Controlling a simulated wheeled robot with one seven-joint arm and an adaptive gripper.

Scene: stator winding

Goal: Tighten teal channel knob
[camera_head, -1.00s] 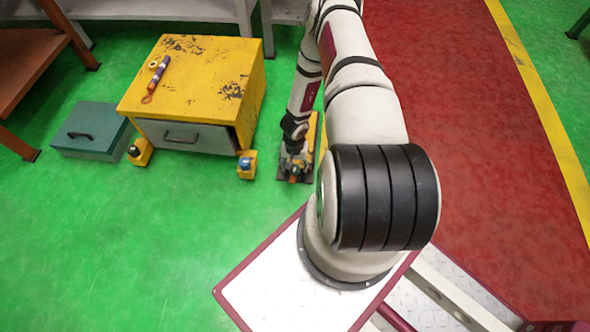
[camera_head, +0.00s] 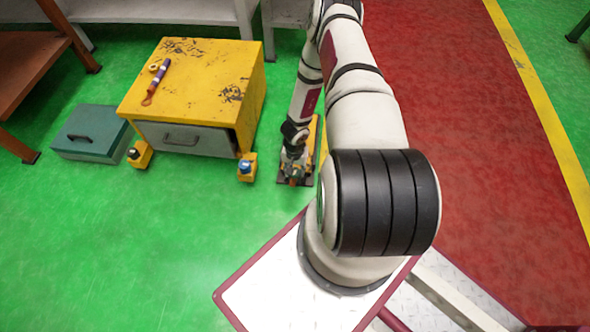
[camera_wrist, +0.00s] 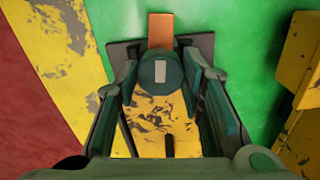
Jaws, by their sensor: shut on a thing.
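The teal knob (camera_wrist: 160,72) is round with a pale rectangular mark on its face. It shows in the wrist view at the top centre, on a scuffed yellow fixture (camera_wrist: 158,112) with a dark plate and an orange block (camera_wrist: 160,30) behind it. My gripper (camera_wrist: 160,76) has one finger on each side of the knob and is shut on it. In the head view my gripper (camera_head: 294,168) is low at the fixture on the floor, right of the yellow cabinet. The knob itself cannot be made out clearly there.
A worn yellow cabinet (camera_head: 195,85) with a grey drawer stands left of my arm, with a small tool on top. A teal case (camera_head: 90,135) lies farther left. Green floor in front is clear.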

